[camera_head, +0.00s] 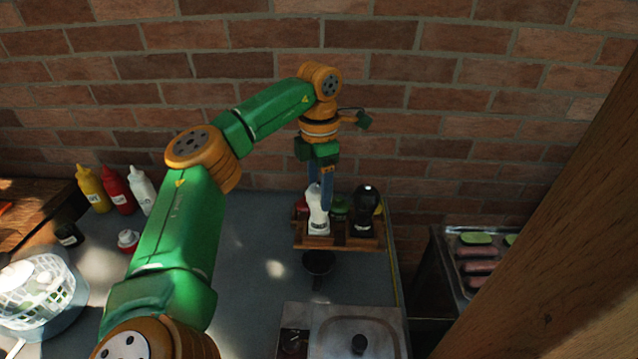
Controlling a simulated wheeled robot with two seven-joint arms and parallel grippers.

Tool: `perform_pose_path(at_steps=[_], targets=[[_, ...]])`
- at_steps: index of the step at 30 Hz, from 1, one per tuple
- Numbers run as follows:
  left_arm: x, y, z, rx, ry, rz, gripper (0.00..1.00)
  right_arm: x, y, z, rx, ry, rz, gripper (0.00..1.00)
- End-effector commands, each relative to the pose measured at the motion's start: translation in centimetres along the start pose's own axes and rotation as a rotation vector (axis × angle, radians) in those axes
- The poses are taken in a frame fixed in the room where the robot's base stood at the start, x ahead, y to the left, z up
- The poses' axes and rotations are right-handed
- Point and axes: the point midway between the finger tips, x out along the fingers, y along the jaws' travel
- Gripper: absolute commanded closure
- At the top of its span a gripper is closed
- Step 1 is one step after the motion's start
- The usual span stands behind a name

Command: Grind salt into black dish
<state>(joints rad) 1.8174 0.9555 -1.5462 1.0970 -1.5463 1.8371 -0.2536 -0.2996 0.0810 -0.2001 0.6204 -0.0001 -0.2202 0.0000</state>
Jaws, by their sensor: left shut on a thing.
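A white grinder (318,212) stands upright at the front left of a wooden rack near the back right of the table. My left gripper (326,192) reaches down from above and is shut on the white grinder's upper part. A black grinder (365,212) stands just right of it on the same rack. A small black dish (318,263) with a handle lies on the table directly in front of the rack. My right gripper is not in view.
The wooden rack (350,242) also holds jars behind the grinders. Yellow, red and white bottles (118,190) stand at the left, with a white basket (36,290) nearer. A lidded metal unit (358,325) is in front. A wooden beam (550,240) crosses the right. A brick wall closes the back.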

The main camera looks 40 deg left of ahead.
Motion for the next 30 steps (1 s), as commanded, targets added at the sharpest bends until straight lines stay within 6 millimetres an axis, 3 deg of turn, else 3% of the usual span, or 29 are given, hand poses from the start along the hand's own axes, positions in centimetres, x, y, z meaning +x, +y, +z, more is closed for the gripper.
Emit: perform_pose_path(at_steps=[4, 11, 14, 16, 21, 24, 30], targets=[[0.0, 0.0, 0.0, -0.133, 0.0, 0.0, 1.0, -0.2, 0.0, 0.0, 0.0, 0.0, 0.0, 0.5], [-0.3, 0.0, 0.0, -0.096, 0.001, 0.0, 1.0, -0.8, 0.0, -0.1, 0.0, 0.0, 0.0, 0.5], [-0.9, 0.0, -0.1, 0.087, 0.004, -0.002, 1.0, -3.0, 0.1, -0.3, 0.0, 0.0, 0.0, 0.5], [0.0, 0.0, 0.0, 0.291, 0.001, -0.002, 1.0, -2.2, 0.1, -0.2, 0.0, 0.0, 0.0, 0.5], [0.1, 0.0, 0.0, 0.792, 0.0, -0.001, 1.0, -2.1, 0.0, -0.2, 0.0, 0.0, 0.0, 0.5], [0.1, 0.0, 0.0, 0.995, 0.0, -0.001, 1.0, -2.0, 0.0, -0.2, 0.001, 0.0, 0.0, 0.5], [0.0, 0.0, 0.0, 1.074, 0.0, 0.0, 1.0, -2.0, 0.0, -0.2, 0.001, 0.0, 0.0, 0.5]])
